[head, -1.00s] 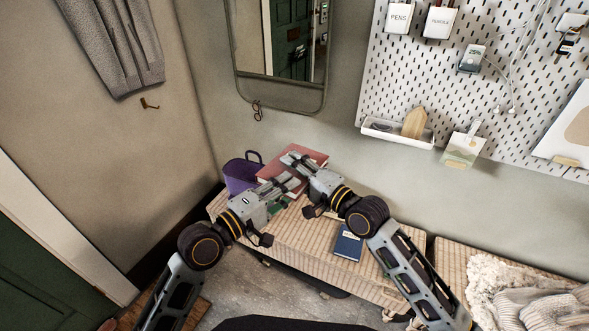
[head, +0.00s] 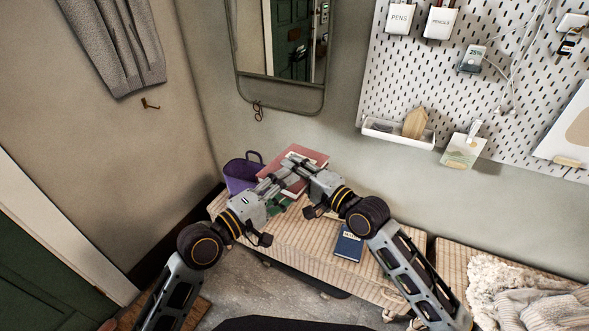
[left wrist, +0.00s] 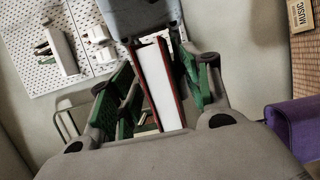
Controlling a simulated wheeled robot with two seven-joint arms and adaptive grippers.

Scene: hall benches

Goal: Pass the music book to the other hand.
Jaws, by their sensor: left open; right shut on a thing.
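The red music book (head: 307,160), with white pages, is held above the bench by my right gripper (head: 291,165). In the left wrist view the book (left wrist: 158,85) shows edge-on, its white page block between red covers, with my right gripper (left wrist: 140,15) at its far end. My left gripper (head: 278,182) is open; in the left wrist view its green-padded fingers (left wrist: 160,92) stand one on each side of the book's near part. I cannot tell whether either pad touches it. The fingers and hands hide part of the book in the head view.
A purple bag (head: 240,174) stands at the bench's left end, close behind my left gripper. A dark blue book (head: 348,245) lies on the wicker bench (head: 310,240). A tan label reading MUSIC (left wrist: 303,14) shows in the left wrist view. A mirror (head: 280,85) hangs behind.

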